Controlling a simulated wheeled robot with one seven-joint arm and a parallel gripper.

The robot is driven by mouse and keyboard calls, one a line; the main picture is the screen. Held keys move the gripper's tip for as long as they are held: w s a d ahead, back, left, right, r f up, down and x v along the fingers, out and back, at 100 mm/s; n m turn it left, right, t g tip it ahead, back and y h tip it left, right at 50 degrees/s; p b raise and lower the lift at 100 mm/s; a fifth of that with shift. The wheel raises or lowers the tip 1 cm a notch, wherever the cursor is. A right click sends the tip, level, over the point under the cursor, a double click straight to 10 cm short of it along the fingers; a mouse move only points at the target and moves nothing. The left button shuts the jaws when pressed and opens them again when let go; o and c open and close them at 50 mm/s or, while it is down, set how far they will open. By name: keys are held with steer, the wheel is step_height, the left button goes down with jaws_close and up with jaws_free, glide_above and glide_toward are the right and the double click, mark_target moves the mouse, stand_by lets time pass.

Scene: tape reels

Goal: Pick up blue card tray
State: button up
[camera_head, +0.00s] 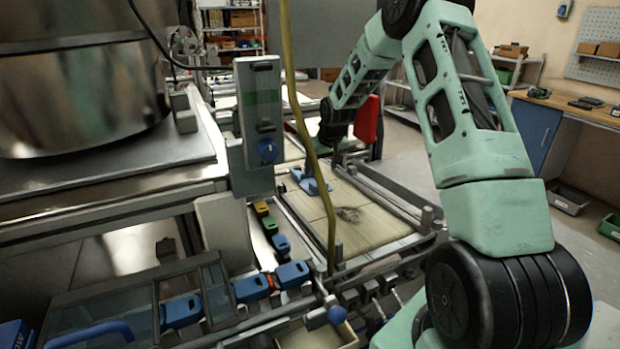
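A small blue object (310,182), perhaps the blue card tray, lies on a pale wooden conveyor bed (370,228) near the middle of the view. It is too small to make out its exact shape or what it holds. My green arm rises from the lower right, bends at the top and reaches down toward the centre.
Several blue blocks (293,274) sit in a line at the front. A metal drum (80,90) fills the upper left. A workbench (560,104) stands right.

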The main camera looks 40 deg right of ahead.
mark_target(318, 182)
steer(key=shift+p+x, duration=1.45)
steer(key=shift+x, duration=2.25)
steer(key=shift+s+d, duration=0.1)
steer(key=shift+s, duration=0.1)
steer(key=c, duration=1.2)
